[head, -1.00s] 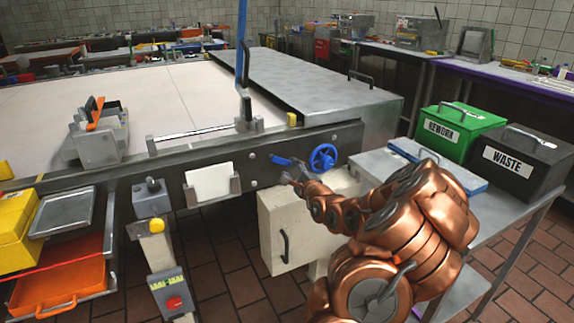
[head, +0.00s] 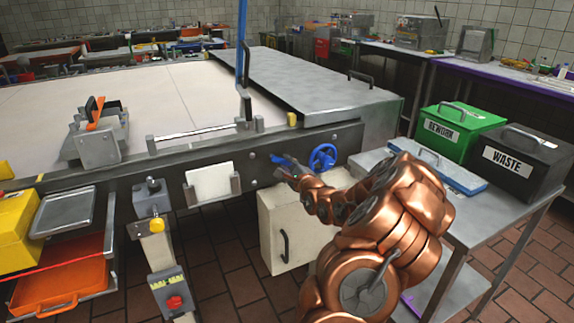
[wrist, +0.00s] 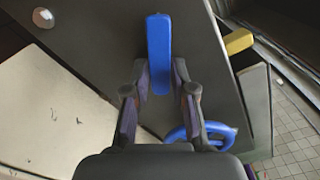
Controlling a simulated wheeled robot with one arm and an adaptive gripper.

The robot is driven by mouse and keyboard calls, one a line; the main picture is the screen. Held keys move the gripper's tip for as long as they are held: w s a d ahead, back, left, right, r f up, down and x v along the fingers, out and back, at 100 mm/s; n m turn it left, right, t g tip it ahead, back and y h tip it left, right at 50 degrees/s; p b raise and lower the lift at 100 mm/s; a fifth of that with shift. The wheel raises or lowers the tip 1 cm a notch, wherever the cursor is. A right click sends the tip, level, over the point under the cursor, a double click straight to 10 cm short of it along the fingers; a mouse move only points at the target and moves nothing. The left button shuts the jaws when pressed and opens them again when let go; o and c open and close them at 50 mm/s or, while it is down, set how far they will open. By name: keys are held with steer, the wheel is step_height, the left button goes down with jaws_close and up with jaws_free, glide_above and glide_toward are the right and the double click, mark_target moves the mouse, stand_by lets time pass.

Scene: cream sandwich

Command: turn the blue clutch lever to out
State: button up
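The blue clutch lever (head: 281,159) is on the dark front rail of the machine, left of the blue handwheel (head: 322,157). In the wrist view the lever (wrist: 159,45) is a straight blue bar pointing down the picture, its lower end between my fingers. My gripper (wrist: 161,68) is open around it, with a narrow gap showing on each side. In the head view my gripper (head: 285,171) is at the lever and partly hides it. The handwheel also shows below right of the lever in the wrist view (wrist: 205,133). I cannot read any lever marking.
A white card (head: 208,182) in a holder is on the rail to the left. A cream cabinet (head: 290,240) with a dark handle is below the lever. A side table with a blue-lidded tray (head: 455,174) stands right of my arm. A yellow block (wrist: 238,41) shows in the wrist view.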

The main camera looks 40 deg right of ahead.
jaws_close()
